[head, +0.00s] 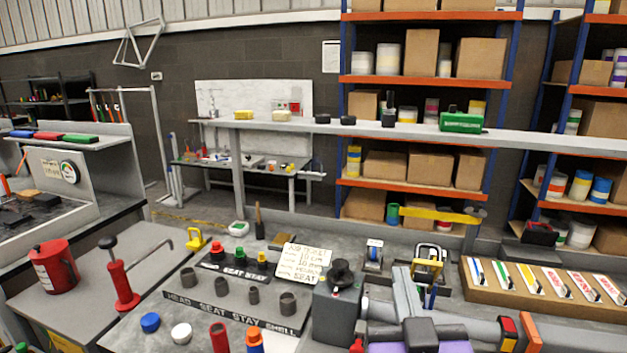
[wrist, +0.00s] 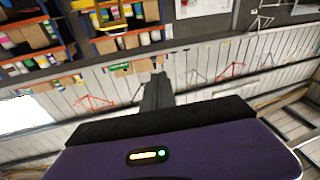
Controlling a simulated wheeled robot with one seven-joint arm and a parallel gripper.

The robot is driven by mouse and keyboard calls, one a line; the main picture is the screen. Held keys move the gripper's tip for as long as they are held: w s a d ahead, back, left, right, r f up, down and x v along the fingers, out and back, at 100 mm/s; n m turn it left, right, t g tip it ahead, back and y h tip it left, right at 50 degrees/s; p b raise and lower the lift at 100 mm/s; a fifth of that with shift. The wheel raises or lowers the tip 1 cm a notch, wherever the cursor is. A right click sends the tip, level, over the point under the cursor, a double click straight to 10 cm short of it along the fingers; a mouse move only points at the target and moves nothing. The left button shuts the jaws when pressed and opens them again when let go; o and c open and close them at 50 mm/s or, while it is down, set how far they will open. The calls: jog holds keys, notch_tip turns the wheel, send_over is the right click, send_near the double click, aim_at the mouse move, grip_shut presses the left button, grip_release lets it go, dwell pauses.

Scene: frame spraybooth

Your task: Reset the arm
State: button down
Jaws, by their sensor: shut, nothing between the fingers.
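My gripper (wrist: 158,76) shows in the wrist view as dark fingers pressed together, with nothing between them. Its purple hand body (wrist: 185,150) has a small lit indicator. The fingers point at a pale panelled wall, with no object near them. That view is turned over, with shelves at the top. In the head view, part of my arm (head: 405,295) is at the bottom right, above the bench. Purple and black parts (head: 420,338) of it are cut off by the bottom edge. I cannot make out the fingertips in the head view.
A board labelled HEAD, SEAT, STAY, SHELL (head: 225,305) with several cups lies left of my arm. A dark grey box (head: 337,315) stands close beside the arm. A wooden tray of cards (head: 540,290) is to the right. A red pump-like tool (head: 122,285) stands at left.

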jog(key=s+d+f+g, duration=0.1)
jog(key=s+d+f, duration=0.1)
jog(key=s+f, duration=0.5)
jog(key=s+d+f+g+y, duration=0.1)
jog(key=s+f, duration=0.6)
jog(key=s, duration=1)
jog(key=s+d+f+g+y, duration=0.1)
jog(key=s+d+f+g, duration=0.1)
jog(key=s+f, duration=0.5)
jog(key=s+d, duration=0.1)
jog(key=s, duration=0.4)
jog(key=shift+s+d+f+g, duration=0.3)
jog(key=shift+d+f, duration=0.1)
